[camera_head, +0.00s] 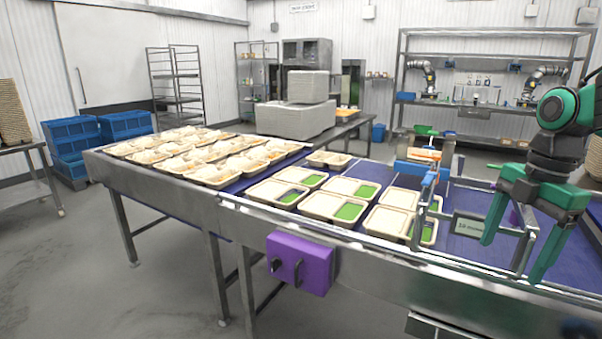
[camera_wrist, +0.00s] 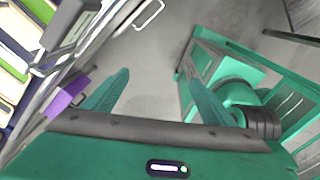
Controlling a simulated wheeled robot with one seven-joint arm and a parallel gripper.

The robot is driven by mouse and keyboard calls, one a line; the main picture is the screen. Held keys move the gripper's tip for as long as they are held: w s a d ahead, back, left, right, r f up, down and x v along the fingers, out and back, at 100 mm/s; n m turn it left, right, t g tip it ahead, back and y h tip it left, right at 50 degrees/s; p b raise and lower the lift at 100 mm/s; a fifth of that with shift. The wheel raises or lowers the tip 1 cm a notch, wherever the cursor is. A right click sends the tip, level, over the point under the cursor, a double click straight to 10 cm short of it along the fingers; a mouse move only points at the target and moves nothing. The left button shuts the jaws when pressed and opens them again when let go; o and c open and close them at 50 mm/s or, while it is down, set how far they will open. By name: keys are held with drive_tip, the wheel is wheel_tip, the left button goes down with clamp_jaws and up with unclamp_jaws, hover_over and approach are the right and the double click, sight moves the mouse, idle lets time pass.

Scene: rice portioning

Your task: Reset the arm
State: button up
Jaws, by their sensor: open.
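My gripper (camera_head: 512,245) is green with a dark wrist and hangs at the right of the head view, over the near rail of the conveyor. Its two fingers are spread apart with nothing between them. In the wrist view its fingers (camera_wrist: 162,100) are also apart, with grey floor showing between them. Green and dark parts of my own body fill the right of the wrist view.
The conveyor table (camera_head: 230,215) carries filled trays (camera_head: 215,172) at left and trays with green compartments (camera_head: 333,205) nearer me. A purple box (camera_head: 300,264) juts from its front edge; it also shows in the wrist view (camera_wrist: 65,98). A metal frame (camera_head: 470,225) stands beside my gripper. Floor at front left is clear.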

drive_tip(key=s+d+f+m, duration=0.1)
drive_tip(key=s+f+m, duration=0.4)
drive_tip(key=m, duration=0.8)
drive_tip(key=s+f+m, duration=0.6)
drive_tip(key=s+m, duration=0.6)
drive_tip(key=m, duration=0.1)
drive_tip(key=shift+d+f+m+h, duration=0.2)
drive_tip(key=shift+d+m+h, duration=0.1)
drive_tip(key=shift+d+h, duration=0.1)
